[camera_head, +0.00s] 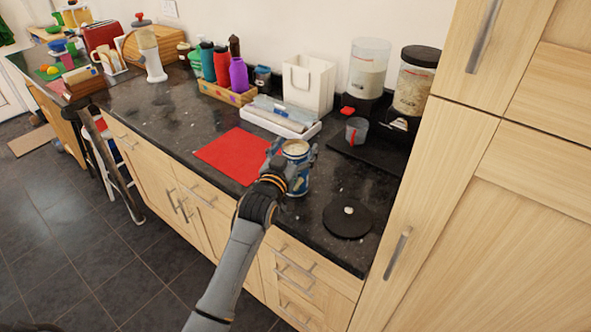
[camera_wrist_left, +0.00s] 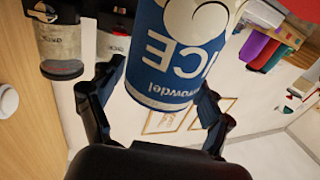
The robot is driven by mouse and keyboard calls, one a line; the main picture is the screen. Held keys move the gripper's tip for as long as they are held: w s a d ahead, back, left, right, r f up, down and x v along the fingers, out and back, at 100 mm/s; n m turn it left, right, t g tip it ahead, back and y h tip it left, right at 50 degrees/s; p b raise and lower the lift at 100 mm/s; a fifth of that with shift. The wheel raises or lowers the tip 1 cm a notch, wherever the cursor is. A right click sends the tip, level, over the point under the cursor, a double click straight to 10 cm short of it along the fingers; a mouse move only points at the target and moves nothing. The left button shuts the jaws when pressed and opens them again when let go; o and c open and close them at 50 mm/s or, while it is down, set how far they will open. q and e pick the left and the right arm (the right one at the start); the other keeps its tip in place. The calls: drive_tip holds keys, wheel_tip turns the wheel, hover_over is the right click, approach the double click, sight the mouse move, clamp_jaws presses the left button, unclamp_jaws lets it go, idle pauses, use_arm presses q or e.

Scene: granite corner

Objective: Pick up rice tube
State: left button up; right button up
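The rice tube (camera_head: 299,180), a blue and white cylinder with a light top, stands upright on the dark counter near its front edge. My left gripper (camera_head: 293,153) reaches in from the front, with its fingers on either side of the tube's upper part. In the left wrist view the tube (camera_wrist_left: 172,65) appears upside down, with part of its white lettering showing, between the two fingers of the gripper (camera_wrist_left: 165,92). The fingertips are close to its sides; whether they press on it I cannot tell. My right gripper is not in view.
A red mat (camera_head: 232,155) lies left of the tube, a black round lid (camera_head: 347,219) right of it. Behind are a white tray (camera_head: 281,121), a grey cup (camera_head: 356,131) and two dispensers (camera_head: 368,68) (camera_head: 413,82). A tall cabinet (camera_head: 475,200) bounds the right side.

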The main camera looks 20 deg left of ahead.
use_arm(q)
drive_tip(key=shift+r, duration=0.1)
drive_tip(key=c, duration=1.3)
